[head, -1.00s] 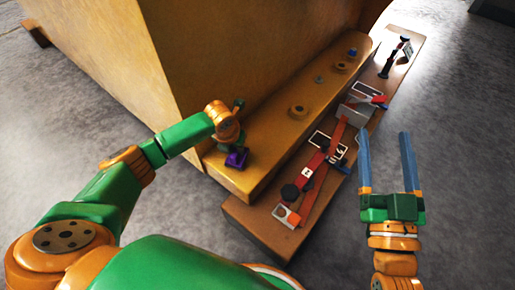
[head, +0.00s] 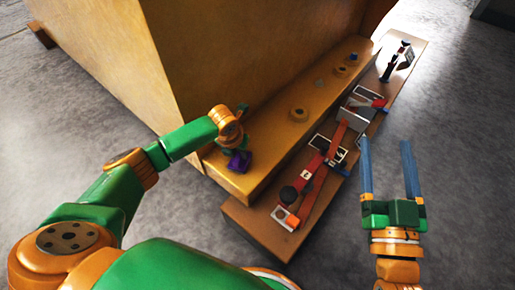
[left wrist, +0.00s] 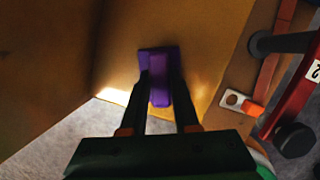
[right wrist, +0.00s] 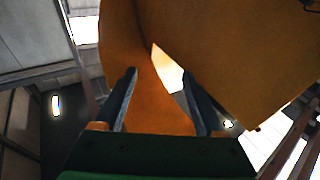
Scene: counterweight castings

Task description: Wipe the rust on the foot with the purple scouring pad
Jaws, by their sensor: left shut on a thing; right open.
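The foot (head: 275,133) is the long yellow ledge along the base of the big yellow casting (head: 220,60). My left gripper (head: 238,155) is shut on the purple scouring pad (head: 239,162), at the near end of the foot. In the left wrist view the pad (left wrist: 158,84) sits between the two dark fingers, flat against or just over the yellow surface; I cannot tell if it touches. No rust patch shows clearly; the arm and pad hide part of the foot. My right gripper (head: 387,142) is open and empty, right of the bench.
A low brown bench (head: 250,222) runs beside the foot. It carries red tools (head: 310,185), a dark round knob (head: 288,194), a grey box (head: 354,117) and a dark tool (head: 390,65) at its far end. Round bosses (head: 299,114) stand on the foot. Grey floor at right is clear.

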